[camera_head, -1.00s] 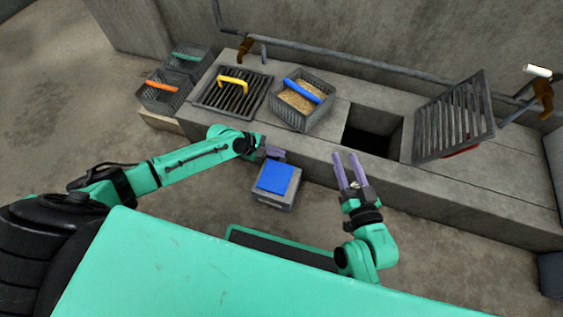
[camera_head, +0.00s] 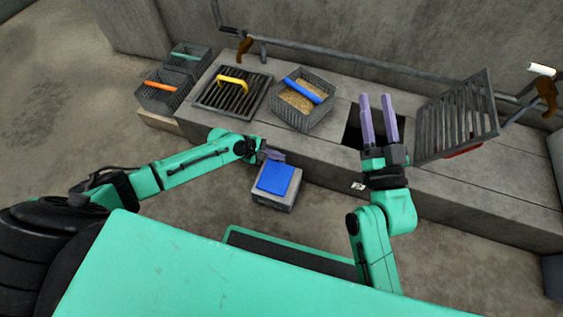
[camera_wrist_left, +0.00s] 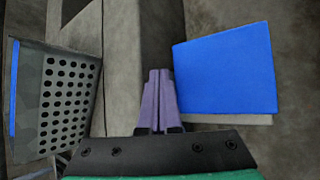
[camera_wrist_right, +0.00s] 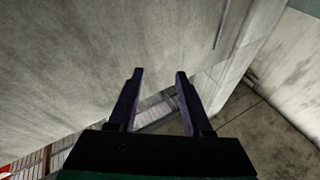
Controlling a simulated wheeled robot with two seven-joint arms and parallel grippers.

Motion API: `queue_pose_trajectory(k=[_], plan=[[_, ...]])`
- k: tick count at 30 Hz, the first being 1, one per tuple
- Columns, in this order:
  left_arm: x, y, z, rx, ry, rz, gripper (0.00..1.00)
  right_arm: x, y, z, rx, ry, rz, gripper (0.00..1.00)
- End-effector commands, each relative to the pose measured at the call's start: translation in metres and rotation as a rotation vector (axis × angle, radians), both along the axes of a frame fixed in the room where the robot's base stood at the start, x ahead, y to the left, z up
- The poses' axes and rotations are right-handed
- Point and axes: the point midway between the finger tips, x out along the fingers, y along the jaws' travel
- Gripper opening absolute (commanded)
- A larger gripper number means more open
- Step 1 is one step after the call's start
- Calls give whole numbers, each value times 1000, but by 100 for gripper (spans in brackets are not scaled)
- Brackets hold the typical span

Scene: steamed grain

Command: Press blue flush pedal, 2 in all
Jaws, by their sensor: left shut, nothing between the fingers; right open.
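The blue flush pedal (camera_head: 275,178) sits on a grey block (camera_head: 273,200) on the floor in front of the concrete ledge. It also shows in the left wrist view (camera_wrist_left: 226,70), to the right of the fingers. My left gripper (camera_head: 271,155) is shut and empty, beside the pedal's far edge; the head view does not show clearly whether it touches. The left fingers also show in the left wrist view (camera_wrist_left: 159,100). My right gripper (camera_head: 378,118) is open and empty, in front of the dark opening in the ledge; its fingers show in the right wrist view (camera_wrist_right: 158,98).
A basket of grain with a blue handle (camera_head: 301,96) stands on the ledge. Left of it are a grate with a yellow handle (camera_head: 231,84) and baskets with orange (camera_head: 162,86) and green handles (camera_head: 190,57). A tilted grate (camera_head: 458,118) stands right of the opening (camera_head: 352,128).

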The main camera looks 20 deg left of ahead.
Motion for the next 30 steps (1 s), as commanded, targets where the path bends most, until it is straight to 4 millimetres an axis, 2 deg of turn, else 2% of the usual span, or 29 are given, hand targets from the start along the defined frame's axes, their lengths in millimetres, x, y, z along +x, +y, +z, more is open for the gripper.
queue_pose_trajectory(k=[4, 9, 30], plan=[[0, 0, -2, 0, 0, 0, 0, 2, -2, 20, 11, -54, -6, 50], [0, 0, -3, 0, 0, 0, 0, 3, -3, 27, 15, -76, -8, 50], [0, 0, -3, 0, 0, 0, 0, 2, -2, 22, 7, -62, -4, 50]])
